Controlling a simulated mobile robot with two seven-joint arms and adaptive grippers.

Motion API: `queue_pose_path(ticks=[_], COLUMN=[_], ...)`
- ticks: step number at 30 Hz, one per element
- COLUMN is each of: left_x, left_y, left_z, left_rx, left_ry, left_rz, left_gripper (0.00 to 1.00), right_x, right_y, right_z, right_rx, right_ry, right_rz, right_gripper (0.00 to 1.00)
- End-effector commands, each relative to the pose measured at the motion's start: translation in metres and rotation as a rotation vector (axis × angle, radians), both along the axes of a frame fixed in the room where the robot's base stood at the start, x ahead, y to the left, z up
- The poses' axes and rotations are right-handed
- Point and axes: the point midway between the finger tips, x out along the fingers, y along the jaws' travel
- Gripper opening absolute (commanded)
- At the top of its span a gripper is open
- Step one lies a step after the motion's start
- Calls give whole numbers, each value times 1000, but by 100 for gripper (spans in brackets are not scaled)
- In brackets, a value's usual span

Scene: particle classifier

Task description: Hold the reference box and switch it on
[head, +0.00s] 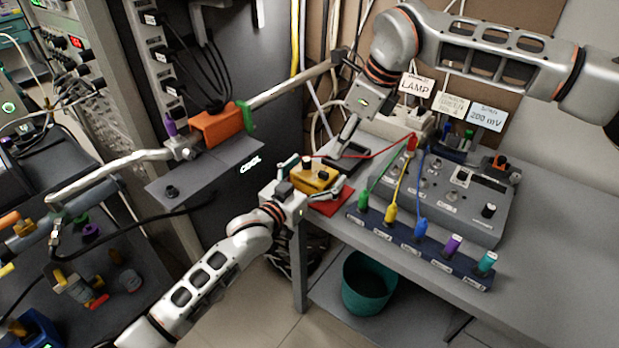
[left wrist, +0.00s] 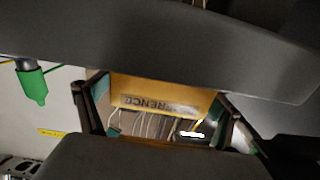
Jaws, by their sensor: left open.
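The reference box (head: 316,180) is yellow with dark parts on top. It sits at the near left corner of the grey bench, by a red mat (head: 332,203). My left gripper (head: 298,186) reaches it from the left and is open. In the left wrist view the yellow box (left wrist: 165,92), with lettering ending in "RENCE", shows between the two spread fingers (left wrist: 165,120). Gaps seem to remain beside it. My right gripper (head: 347,138) is above and behind the box, pointing down, apart from it. Its finger opening is unclear. The switch's state cannot be told.
A grey instrument panel (head: 455,195) stands right of the box, with a dark strip of coloured plugs (head: 420,243) before it. Red, green, yellow and blue leads run nearby. A LAMP sign (head: 415,87) stands behind. A teal bin (head: 369,285) is below the bench.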

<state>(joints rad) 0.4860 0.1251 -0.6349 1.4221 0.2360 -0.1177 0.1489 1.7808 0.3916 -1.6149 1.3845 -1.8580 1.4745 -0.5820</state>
Motion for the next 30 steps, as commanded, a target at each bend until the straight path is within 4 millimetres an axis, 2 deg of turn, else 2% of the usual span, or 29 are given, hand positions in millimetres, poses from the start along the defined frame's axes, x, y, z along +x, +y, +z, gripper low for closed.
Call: queue_pose_path(ticks=[11, 13, 17, 18, 19, 20, 24, 30], left_x=[6, 6, 5, 5, 5, 5, 5, 5], left_y=[-5, -4, -4, -4, -4, -4, -4, -4], left_z=[0, 0, 0, 0, 0, 0, 0, 0], left_rx=[0, 0, -1, -1, -1, -1, -1, -1], left_ry=[0, 0, 1, 1, 1, 1, 1, 1], left_rz=[-1, -1, -1, -1, -1, -1, -1, -1], left_gripper=[92, 79, 46, 42, 42, 66, 31, 31], right_x=[0, 0, 0, 0, 0, 0, 0, 0], right_y=[0, 0, 0, 0, 0, 0, 0, 0], right_z=[0, 0, 0, 0, 0, 0, 0, 0], right_rx=[0, 0, 0, 0, 0, 0, 0, 0], right_ry=[0, 0, 0, 0, 0, 0, 0, 0], right_rz=[0, 0, 0, 0, 0, 0, 0, 0], right_gripper=[28, 28, 28, 28, 28, 28, 28, 28])
